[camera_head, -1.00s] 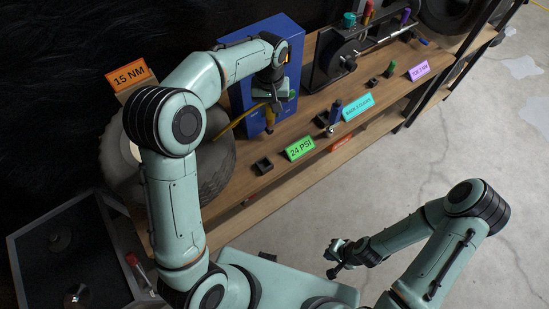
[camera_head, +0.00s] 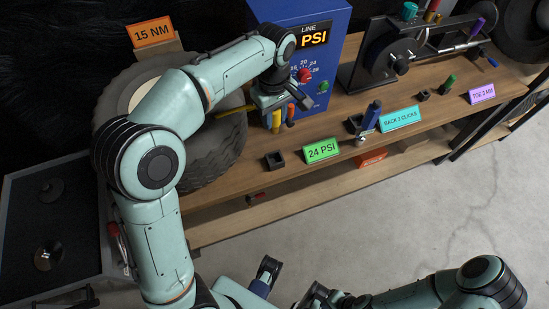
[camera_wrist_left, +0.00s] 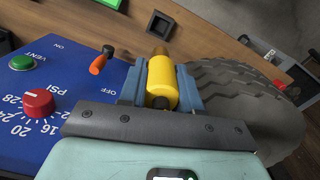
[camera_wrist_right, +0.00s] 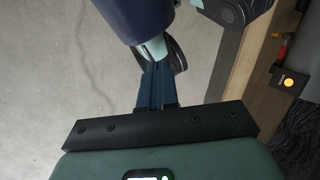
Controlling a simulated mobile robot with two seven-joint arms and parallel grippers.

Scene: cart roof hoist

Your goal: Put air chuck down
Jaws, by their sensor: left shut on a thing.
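The air chuck is a yellow cylinder (camera_wrist_left: 163,85) with a brass end, held between the blue fingers of my left gripper (camera_wrist_left: 160,88). In the head view the chuck (camera_head: 276,120) is in front of the blue inflator box (camera_head: 335,75), above the bench. A small black square holder (camera_head: 275,160) stands on the bench below it, left of the green 24 PSI sign (camera_head: 321,151). The holder also shows beyond the chuck in the left wrist view (camera_wrist_left: 160,25); they look apart. My right gripper (camera_wrist_right: 158,85) has its fingers together, with nothing visible between them.
A tyre (camera_head: 215,150) stands close left of the chuck. An orange lever (camera_wrist_left: 100,62) and a red knob (camera_wrist_left: 38,103) stick out from the box. A blue-handled tool (camera_head: 371,117) stands right of the sign.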

